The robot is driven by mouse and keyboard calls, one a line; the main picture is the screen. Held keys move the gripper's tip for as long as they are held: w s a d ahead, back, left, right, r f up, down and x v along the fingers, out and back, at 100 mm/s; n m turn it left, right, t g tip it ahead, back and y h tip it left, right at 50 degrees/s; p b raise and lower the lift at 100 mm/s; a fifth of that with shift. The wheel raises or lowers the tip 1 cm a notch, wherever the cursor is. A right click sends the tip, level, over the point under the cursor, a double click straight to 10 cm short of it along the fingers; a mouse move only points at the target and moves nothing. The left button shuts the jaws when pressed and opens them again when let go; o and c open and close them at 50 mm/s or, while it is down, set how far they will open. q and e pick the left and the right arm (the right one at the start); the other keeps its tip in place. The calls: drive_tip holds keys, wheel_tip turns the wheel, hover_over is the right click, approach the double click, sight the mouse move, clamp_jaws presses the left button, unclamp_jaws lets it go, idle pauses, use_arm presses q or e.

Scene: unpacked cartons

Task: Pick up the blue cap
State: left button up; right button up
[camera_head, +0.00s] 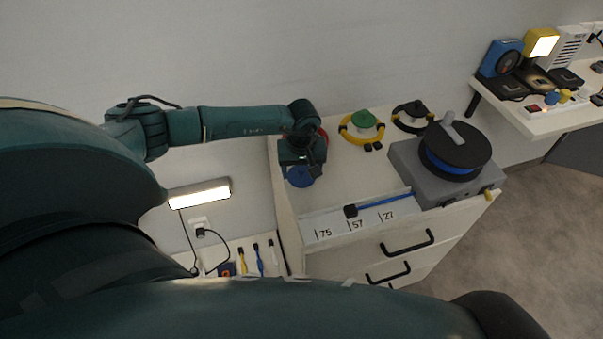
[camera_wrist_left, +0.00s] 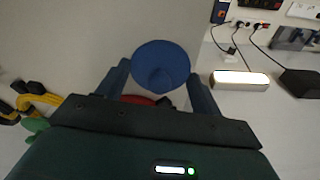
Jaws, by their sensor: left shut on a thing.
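The blue cap (camera_head: 299,177) is round and sits at the left end of the white dresser top in the head view. My left gripper (camera_head: 302,168) is over it from behind and partly covers it. In the left wrist view the blue cap (camera_wrist_left: 161,68) is between the two fingers of the left gripper (camera_wrist_left: 162,80), which is shut on it. Whether the cap touches the surface below cannot be told. My right gripper is not in view.
A red ring (camera_head: 323,136) is partly hidden behind the left gripper. A yellow cable coil with a green cap (camera_head: 363,120) and a black coil (camera_head: 411,112) lie farther right. A grey box with a black reel (camera_head: 456,148) stands at the right end. An open slot holds a blue rod (camera_head: 388,201).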

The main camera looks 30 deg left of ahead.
sight(301, 169)
use_arm(q)
wheel_tip(301, 169, up, 10)
drive_tip(key=shift+b, duration=0.45)
